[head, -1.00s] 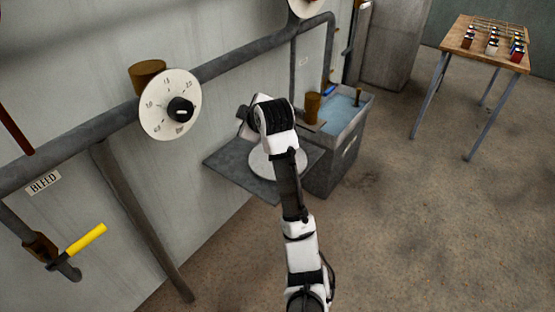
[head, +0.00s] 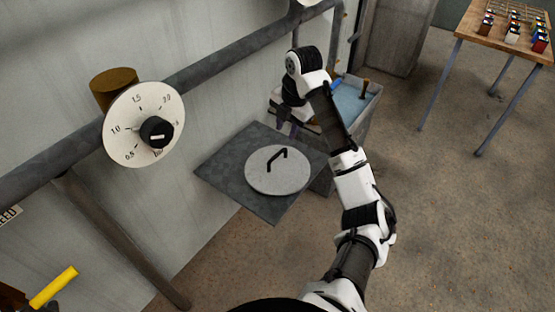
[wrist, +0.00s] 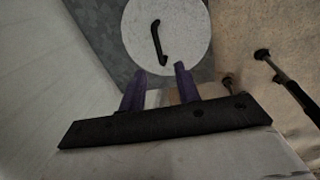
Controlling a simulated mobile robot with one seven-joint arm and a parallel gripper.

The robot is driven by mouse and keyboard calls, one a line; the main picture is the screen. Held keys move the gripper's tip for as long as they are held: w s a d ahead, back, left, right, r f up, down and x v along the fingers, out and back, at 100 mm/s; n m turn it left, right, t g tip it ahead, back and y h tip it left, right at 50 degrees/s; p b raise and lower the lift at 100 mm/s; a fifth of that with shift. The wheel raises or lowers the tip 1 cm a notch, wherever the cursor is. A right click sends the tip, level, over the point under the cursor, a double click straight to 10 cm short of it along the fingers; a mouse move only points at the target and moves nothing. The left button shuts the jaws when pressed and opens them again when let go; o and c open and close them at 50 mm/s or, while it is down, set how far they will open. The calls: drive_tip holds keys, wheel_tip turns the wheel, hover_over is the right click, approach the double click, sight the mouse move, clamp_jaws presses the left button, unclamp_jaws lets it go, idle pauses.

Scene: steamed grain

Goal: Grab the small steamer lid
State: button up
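The steamer lid is a round, speckled light-grey disc (head: 262,180) with a black bar handle (head: 277,158). It lies flat on a dark square plate (head: 228,170) fixed by the wall. In the wrist view the lid (wrist: 185,35) is at the top centre, with its handle (wrist: 158,42) upright in the picture. My gripper (wrist: 162,70) shows two purple fingers set apart with nothing between them; its tips point toward the lid and are clear of the handle. In the head view my gripper (head: 287,125) is at the far right side of the plate, partly hidden by my arm.
A dial (head: 140,130) and a thick pipe (head: 230,62) run along the wall. A wooden table (head: 475,22) with small boxes is at the back right. The floor between is clear.

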hover_over(279, 153)
drive_tip(key=s, duration=0.1)
drive_tip(key=f, duration=0.4)
drive_tip(key=d+f, duration=0.1)
drive_tip(key=f, duration=0.2)
drive_tip(key=shift+s, duration=0.2)
drive_tip(key=shift+w+a+f+p, duration=0.2)
drive_tip(key=shift+w+f+p, duration=0.1)
drive_tip(key=shift+f, duration=0.7)
drive_tip(key=shift+w+a+f+p, duration=0.2)
drive_tip(key=shift+f+p, duration=0.1)
drive_tip(key=shift+f, duration=0.65)
drive_tip(key=shift+w+a+f+p, duration=0.2)
drive_tip(key=shift+f+p, duration=0.1)
drive_tip(key=shift+f, duration=0.7)
clamp_jaws()
drive_tip(key=shift+r, duration=0.1)
